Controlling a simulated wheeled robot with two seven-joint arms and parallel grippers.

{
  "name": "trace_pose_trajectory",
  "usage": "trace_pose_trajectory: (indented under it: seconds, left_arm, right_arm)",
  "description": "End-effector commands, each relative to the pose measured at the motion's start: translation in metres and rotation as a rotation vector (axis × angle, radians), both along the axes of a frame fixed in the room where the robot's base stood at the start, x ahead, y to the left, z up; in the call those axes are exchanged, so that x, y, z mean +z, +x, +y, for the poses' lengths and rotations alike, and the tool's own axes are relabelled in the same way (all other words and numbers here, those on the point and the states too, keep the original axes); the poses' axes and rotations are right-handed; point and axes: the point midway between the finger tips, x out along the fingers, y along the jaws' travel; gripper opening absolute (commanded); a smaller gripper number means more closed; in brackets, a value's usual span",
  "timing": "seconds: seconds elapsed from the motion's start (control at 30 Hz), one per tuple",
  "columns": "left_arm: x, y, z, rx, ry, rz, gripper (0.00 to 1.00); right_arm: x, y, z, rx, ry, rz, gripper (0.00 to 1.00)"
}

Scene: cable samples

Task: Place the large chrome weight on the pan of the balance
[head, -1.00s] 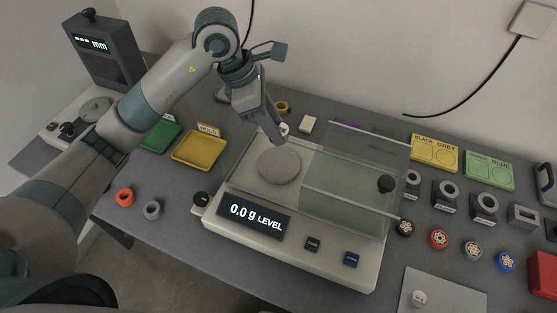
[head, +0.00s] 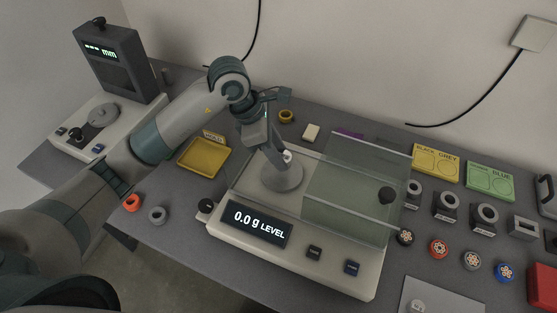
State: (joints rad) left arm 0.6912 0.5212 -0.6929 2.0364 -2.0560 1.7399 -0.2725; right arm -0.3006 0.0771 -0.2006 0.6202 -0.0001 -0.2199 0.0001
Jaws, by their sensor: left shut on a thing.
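The balance (head: 330,268) stands at the middle of the bench, its display reading 0.0 g LEVEL. Its round grey pan (head: 283,183) lies uncovered to the left of the clear sliding cover (head: 345,190). My left gripper (head: 281,157) is over the back of the pan, pointing down. It is shut on a small shiny piece, seemingly the chrome weight (head: 288,156), mostly hidden by the fingers. I cannot tell whether the weight touches the pan. My right gripper is out of view.
A yellow tray (head: 203,159) is left of the balance. Several cable samples and holders stand at right. A pale sheet (head: 450,301) at front right bears a small metallic piece (head: 417,306).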

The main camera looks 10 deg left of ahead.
Motion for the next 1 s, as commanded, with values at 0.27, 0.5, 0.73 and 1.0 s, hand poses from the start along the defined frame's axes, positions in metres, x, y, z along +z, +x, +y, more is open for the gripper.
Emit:
trace_pose_trajectory:
  seconds: [0.27, 0.5, 0.73, 1.0]
  left_arm:
    - [-0.031, -0.001, 0.0, 0.002, 0.0, 0.004, 0.11]
    - [-0.037, 0.0, 0.0, -0.001, 0.0, 0.0, 0.11]
    - [-0.04, 0.0, 0.0, -0.001, 0.001, -0.001, 0.11]
    - [-0.039, 0.0, 0.0, 0.0, 0.001, 0.0, 0.53]
  right_arm:
    - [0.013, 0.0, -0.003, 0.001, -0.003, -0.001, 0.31]
    - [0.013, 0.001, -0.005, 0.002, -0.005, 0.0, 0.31]
    - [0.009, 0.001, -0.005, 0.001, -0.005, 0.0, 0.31]
    - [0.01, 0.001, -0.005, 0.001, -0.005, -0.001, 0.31]
